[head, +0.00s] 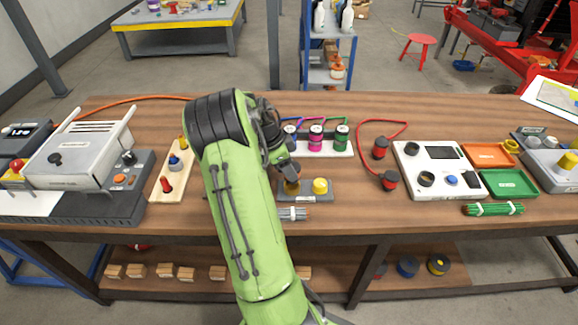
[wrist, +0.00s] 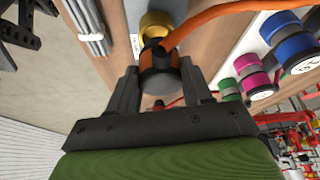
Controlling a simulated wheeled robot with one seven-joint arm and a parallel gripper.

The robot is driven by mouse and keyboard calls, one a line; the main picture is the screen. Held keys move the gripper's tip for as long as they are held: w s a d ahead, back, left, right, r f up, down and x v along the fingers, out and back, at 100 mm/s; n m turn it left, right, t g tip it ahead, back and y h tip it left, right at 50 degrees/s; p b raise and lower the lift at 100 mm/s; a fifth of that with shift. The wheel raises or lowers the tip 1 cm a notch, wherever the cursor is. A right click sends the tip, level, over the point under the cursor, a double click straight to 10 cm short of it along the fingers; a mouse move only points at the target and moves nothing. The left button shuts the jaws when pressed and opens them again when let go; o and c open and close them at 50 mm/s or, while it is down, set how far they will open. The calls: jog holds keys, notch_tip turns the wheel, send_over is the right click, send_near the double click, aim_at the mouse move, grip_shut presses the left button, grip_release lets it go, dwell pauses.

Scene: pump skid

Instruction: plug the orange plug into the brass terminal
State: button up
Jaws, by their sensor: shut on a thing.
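In the wrist view my gripper (wrist: 160,88) is shut on the orange plug (wrist: 158,68), which has a dark cap and an orange cable leading off to the upper right. The brass terminal (wrist: 155,22) shows just beyond the plug, partly hidden by it. I cannot tell whether plug and terminal touch.
A grey cable bundle (head: 293,213) lies just in front of the block. A white strip with coloured spools (head: 316,138) stands close behind. A wooden board with coloured pegs (head: 172,170) is left of my arm. Red plugs (head: 389,180) and a white panel (head: 440,186) lie to the right.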

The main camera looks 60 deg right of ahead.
jog(key=shift+f+b, duration=1.65)
dwell(0.5)
jog(key=o, duration=1.2)
jog(key=shift+o, duration=0.2)
jog(key=p+v, duration=0.4)
jog(key=v, duration=1.1)
jog(key=shift+w+r+p, duration=0.2)
jog(key=shift+r+p, duration=0.1)
jog(key=shift+r, duration=0.05)
jog(key=shift+a, duration=0.1)
